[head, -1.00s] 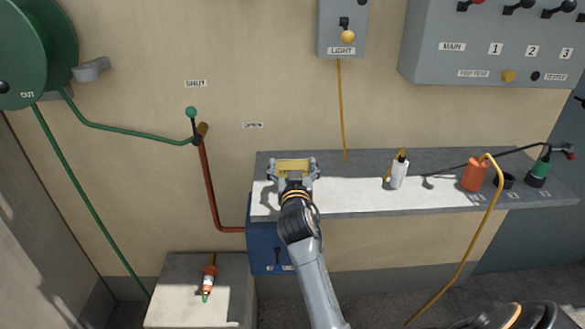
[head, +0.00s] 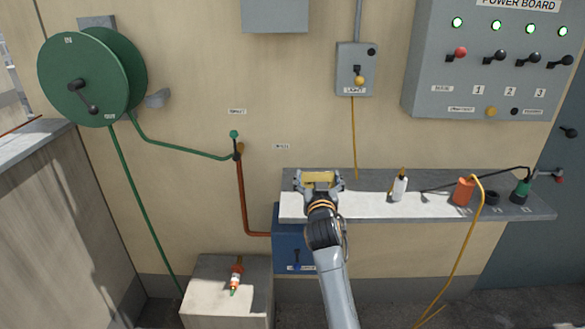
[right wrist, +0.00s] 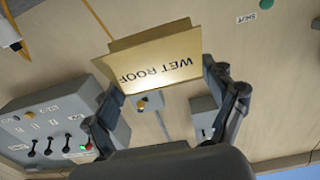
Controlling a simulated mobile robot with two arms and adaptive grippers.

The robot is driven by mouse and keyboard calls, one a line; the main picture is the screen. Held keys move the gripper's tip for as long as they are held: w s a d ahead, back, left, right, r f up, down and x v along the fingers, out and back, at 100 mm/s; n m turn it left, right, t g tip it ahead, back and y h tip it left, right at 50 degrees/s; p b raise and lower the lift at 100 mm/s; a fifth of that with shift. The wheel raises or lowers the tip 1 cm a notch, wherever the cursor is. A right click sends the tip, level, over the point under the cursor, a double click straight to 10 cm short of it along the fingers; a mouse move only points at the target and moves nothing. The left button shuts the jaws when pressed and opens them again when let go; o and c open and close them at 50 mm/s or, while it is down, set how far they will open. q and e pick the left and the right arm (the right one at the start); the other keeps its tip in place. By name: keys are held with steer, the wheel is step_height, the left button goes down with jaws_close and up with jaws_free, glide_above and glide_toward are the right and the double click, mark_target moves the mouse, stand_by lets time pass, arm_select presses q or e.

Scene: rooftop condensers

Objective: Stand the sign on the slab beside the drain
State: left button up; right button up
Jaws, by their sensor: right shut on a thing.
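The sign is a folded yellow board (head: 319,179) held up in front of the wall shelf in the head view. In the right wrist view the sign (right wrist: 160,62) fills the space between the fingers, with the words WET ROOF upside down. My right gripper (head: 319,183) is shut on it; its two fingers (right wrist: 166,100) show on either side of the board. The sign covers part of the shelf behind it. My left gripper is not in view. I see no drain, and no slab that I can name for sure.
The grey wall shelf (head: 530,212) carries a white bottle (head: 399,188), an orange container (head: 463,191) and a green-topped tool (head: 521,189). A pale block (head: 205,290) with an orange-and-white tube (head: 236,276) stands lower left. A yellow cord (head: 465,265) hangs from the shelf. A green hose reel (head: 88,78) is on the wall.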

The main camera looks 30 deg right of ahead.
steer(key=shift+s+a+f, duration=0.55)
steer(key=shift+f, duration=0.05)
steer(key=s+a+f+n+t+y, duration=0.1)
steer(key=s+a+f+n+y, duration=0.2)
steer(key=s+a, duration=0.45)
steer(key=s+a+f+n+t+y, duration=0.1)
steer(key=s+a+f+y, duration=0.2)
steer(key=s+a+f, duration=0.35)
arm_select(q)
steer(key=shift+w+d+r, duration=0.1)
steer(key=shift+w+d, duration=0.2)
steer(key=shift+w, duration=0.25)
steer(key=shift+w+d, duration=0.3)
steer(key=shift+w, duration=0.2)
arm_select(e)
steer(key=s+a+r+n+y, duration=0.1)
steer(key=s+a+r, duration=0.1)
steer(key=s, duration=0.4)
steer(key=s+a+r+y, duration=0.1)
steer(key=s+a+r, duration=0.1)
steer(key=s+a, duration=0.3)
steer(key=shift+s+n+y, duration=0.4)
steer(key=shift+s, duration=0.7)
steer(key=shift+f, duration=0.1)
